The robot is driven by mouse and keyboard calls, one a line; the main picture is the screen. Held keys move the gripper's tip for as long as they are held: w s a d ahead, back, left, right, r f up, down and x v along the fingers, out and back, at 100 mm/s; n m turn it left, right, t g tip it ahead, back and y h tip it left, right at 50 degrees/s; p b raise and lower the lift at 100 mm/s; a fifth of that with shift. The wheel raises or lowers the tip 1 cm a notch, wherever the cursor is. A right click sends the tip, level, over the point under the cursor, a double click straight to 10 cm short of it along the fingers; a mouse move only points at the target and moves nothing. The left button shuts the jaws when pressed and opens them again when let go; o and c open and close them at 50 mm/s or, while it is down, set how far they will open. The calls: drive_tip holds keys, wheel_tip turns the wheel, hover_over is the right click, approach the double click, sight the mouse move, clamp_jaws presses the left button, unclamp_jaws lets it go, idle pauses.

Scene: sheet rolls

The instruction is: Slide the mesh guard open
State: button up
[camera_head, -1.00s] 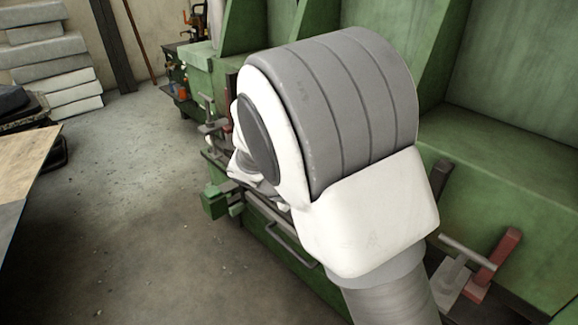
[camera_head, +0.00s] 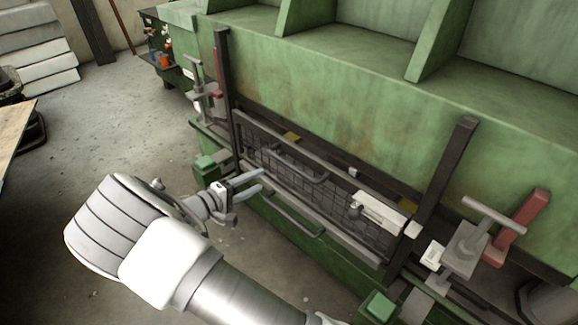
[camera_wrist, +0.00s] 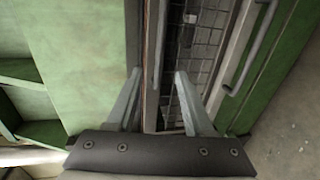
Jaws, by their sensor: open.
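The mesh guard (camera_head: 335,200) is a dark wire-mesh panel in a grey frame, low on the front of the green machine between two dark upright posts. A bar handle (camera_head: 300,172) runs along its upper part. My gripper (camera_head: 256,181) is open and empty, in front of the guard's left end, with its fingers pointing at the machine. In the wrist view my gripper's fingers (camera_wrist: 159,72) are spread, with the guard's frame edge and mesh (camera_wrist: 200,40) beyond them. I cannot tell whether they touch it.
A second bar handle (camera_head: 292,216) sits on the machine's green front below the guard. A white latch block (camera_head: 380,211) is at the guard's right. Red-handled clamps (camera_head: 520,222) stand at both sides. The concrete floor (camera_head: 120,130) at left is clear.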

sight(288, 166)
drive_tip(key=b+x, duration=0.1)
drive_tip(key=x, duration=1.3)
drive_tip(key=shift+w+f, duration=0.1)
drive_tip(key=shift+f, duration=0.05)
clamp_jaws()
idle(0.8)
